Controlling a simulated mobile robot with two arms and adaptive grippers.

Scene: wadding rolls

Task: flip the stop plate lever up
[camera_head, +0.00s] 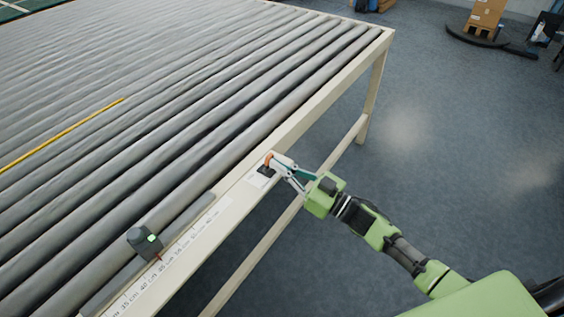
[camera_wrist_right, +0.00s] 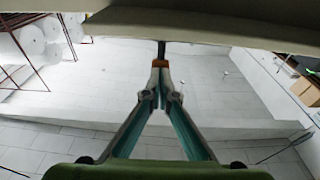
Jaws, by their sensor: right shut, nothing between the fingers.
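The lever (camera_head: 268,159) is a small orange handle on a black base (camera_head: 265,171), on the near rail of the roller table. Its orange end (camera_wrist_right: 160,63) shows in the right wrist view at my fingertips, with a dark rod above it. My right gripper (camera_head: 275,161) is shut and empty, with its tips right beside the lever. I cannot tell whether they touch it, and the fingers partly cover it. The lever's exact tilt is too small to tell. My left gripper is not in view.
The roller table (camera_head: 318,99) fills the left, with a yellow strip (camera_head: 62,134) across its rollers. A dark box with a green display (camera_head: 145,241) sits above a printed ruler (camera_head: 172,252) on the rail. The floor at right is open; boxes (camera_head: 486,14) stand far back.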

